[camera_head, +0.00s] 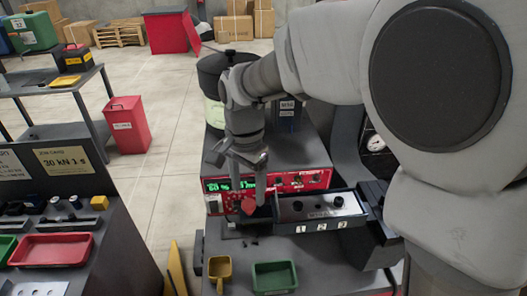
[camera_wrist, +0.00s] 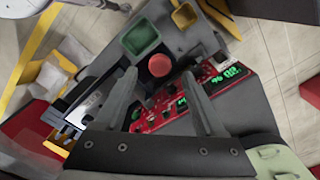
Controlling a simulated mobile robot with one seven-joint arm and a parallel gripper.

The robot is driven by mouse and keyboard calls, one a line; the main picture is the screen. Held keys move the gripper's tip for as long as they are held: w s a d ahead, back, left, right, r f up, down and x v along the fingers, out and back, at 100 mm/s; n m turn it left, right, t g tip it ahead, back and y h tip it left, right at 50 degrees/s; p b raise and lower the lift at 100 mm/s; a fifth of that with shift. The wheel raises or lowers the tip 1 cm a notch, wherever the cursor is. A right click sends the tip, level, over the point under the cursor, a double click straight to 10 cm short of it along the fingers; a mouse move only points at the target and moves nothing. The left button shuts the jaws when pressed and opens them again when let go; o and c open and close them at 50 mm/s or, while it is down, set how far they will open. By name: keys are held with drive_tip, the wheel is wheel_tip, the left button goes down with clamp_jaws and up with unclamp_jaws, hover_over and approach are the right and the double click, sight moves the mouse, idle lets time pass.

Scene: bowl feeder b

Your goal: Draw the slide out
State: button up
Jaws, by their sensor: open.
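A red round knob (camera_head: 248,205) shows below my gripper (camera_head: 247,180), at the left end of a long grey unit (camera_head: 318,211) with numbered white labels. I cannot tell for sure which part is the slide. In the wrist view the red knob (camera_wrist: 159,65) appears between and just beyond the two spread fingertips (camera_wrist: 159,76). The fingers are apart with nothing held between them. Whether they touch the knob cannot be told. The grey unit is partly hidden by the left finger in the wrist view.
A red control panel (camera_head: 290,183) with green displays stands close behind the knob. A yellow cup (camera_head: 220,268) and a green tray (camera_head: 274,277) sit in front on the grey bench. A side bench with a red tray (camera_head: 50,249) is at the left.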

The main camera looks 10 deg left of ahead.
sight(248, 203)
drive_tip(key=shift+f, duration=1.8)
clamp_jaws()
